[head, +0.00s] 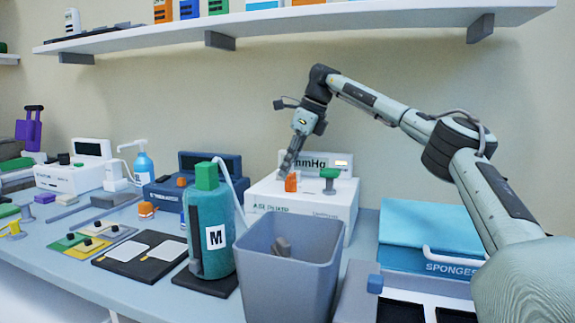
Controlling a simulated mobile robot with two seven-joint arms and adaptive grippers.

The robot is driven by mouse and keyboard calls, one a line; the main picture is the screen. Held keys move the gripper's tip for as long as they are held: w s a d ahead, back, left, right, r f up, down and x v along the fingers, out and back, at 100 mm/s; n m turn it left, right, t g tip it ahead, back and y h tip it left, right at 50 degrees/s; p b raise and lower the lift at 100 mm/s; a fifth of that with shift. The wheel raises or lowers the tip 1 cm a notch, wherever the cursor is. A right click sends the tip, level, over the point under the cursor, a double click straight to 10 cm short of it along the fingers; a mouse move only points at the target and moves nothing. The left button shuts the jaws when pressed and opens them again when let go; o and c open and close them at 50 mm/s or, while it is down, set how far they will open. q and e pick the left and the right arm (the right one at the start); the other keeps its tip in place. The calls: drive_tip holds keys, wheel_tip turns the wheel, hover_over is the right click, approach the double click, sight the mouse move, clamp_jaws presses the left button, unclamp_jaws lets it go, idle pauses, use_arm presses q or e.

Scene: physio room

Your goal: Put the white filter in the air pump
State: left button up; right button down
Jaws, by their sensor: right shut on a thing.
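The air pump appears to be the white box (299,209) with an mmHg display, on the counter at the back. Its front lettering is too blurred to read surely. My right gripper (288,168) points down over the left part of its top. The gripper is shut on a small orange piece (291,183) at its tips, on or just above the top; I cannot tell which. A green T-shaped part (329,179) stands on the box to the right. I cannot make out a white filter. My left gripper is not in view.
A blue sponges box (428,231) is at right. A shelf (290,24) runs above.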

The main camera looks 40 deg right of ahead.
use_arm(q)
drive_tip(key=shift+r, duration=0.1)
use_arm(e)
drive_tip(key=shift+f, duration=0.25)
drive_tip(key=c, duration=1.5)
unclamp_jaws()
drive_tip(key=shift+c, duration=0.2)
drive_tip(key=shift+r, duration=0.1)
